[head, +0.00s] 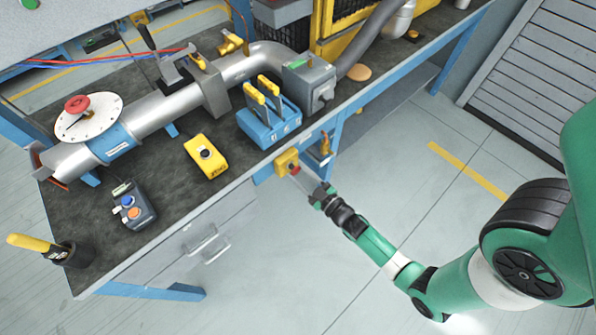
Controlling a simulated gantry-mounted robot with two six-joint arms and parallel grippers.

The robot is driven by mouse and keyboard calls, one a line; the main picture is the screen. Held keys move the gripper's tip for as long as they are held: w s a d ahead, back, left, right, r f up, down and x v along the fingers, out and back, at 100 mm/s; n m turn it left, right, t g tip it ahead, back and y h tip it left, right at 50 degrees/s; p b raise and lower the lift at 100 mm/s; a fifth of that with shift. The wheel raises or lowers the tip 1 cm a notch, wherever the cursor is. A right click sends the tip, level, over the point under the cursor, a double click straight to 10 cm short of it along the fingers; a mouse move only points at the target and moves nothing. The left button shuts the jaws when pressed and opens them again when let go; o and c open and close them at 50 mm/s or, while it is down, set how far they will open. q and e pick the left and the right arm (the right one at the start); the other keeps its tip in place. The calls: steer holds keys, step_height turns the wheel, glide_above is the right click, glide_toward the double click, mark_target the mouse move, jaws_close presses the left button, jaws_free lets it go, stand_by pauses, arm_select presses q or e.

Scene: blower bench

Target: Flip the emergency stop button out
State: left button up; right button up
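A small yellow box (287,163) with a red button (293,168) is mounted on the front edge of the bench; I take it as the emergency stop. The button is too small to tell whether it is in or out. My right gripper (311,186) reaches in from the lower right, its fingers pointing at this box from just in front. I cannot tell whether they touch the button or how far apart they are. My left gripper is not in view.
The dark bench top (165,195) holds a yellow box with a black button (205,156), a blue block with yellow levers (268,122), a grey control box (133,207) and a pipe with a red-knobbed dial (91,117). The floor in front of the bench is clear.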

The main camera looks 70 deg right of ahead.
steer(key=o, duration=0.5)
steer(key=shift+s, duration=0.2)
steer(key=shift+w, duration=0.1)
steer(key=p+v, duration=0.3)
steer(key=v, duration=0.8)
steer(key=shift+s+a, duration=0.25)
steer(key=shift+s, duration=0.05)
steer(key=shift+w, duration=0.1)
